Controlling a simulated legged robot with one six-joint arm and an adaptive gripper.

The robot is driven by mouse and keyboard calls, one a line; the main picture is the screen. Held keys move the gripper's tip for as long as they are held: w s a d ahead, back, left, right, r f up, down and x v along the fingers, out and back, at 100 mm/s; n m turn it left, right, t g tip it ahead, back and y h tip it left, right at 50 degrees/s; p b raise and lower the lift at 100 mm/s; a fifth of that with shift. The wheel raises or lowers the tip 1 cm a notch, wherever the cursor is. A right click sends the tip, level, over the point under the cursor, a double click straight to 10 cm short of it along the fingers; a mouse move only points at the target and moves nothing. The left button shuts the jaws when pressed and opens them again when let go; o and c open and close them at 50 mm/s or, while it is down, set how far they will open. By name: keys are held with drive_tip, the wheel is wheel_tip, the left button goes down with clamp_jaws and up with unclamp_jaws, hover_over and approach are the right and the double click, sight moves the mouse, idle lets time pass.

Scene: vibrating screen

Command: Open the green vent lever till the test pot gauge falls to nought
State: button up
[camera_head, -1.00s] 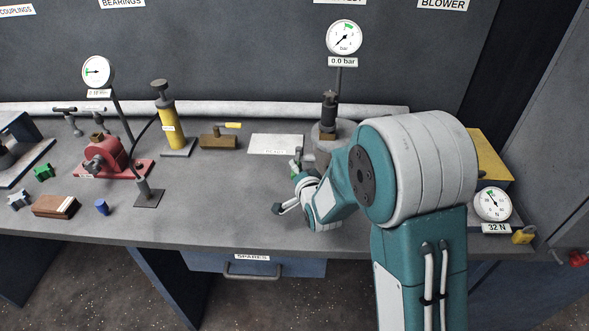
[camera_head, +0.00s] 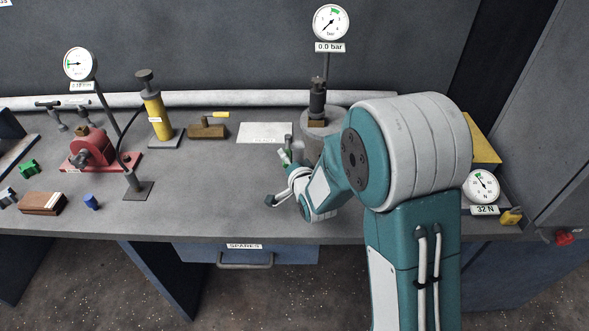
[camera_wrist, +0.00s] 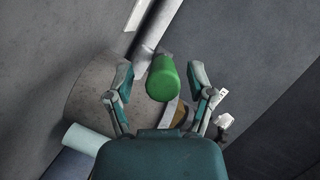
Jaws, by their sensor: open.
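The test pot (camera_head: 318,122) stands at the back of the bench, with a dark fitting on top. The round gauge (camera_head: 331,22) above it has its needle pointing down and left, over a plate reading 0.0 bar. The green vent lever's rounded end (camera_wrist: 162,78) shows in the wrist view between the two fingers of my gripper (camera_wrist: 160,84). The fingers are spread, with a visible gap on each side of the lever. In the head view my gripper (camera_head: 280,178) is at the front left of the pot, and my arm hides part of the pot.
A white plate (camera_head: 265,132) lies left of the pot. A brass valve with a yellow handle (camera_head: 208,130), a yellow pump (camera_head: 156,112) and a red device (camera_head: 90,150) stand further left. A 32 N gauge (camera_head: 482,187) sits right of my arm. The bench front centre is clear.

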drive_tip(key=v, duration=1.1)
drive_tip(key=shift+f, duration=0.1)
drive_tip(key=s+d+r+n+g+h, duration=0.4)
drive_tip(key=s+d+r, duration=0.3)
drive_tip(key=d+r, duration=0.1)
drive_tip(key=s+d+r+n+g, duration=0.1)
drive_tip(key=s+r+n+g, duration=0.1)
drive_tip(key=s, duration=0.5)
drive_tip(key=s+d+r+n+g, duration=0.2)
drive_tip(key=s+g, duration=0.1)
drive_tip(key=s, duration=0.5)
drive_tip(key=shift+s+d+h, duration=0.3)
drive_tip(key=shift+h, duration=0.1)
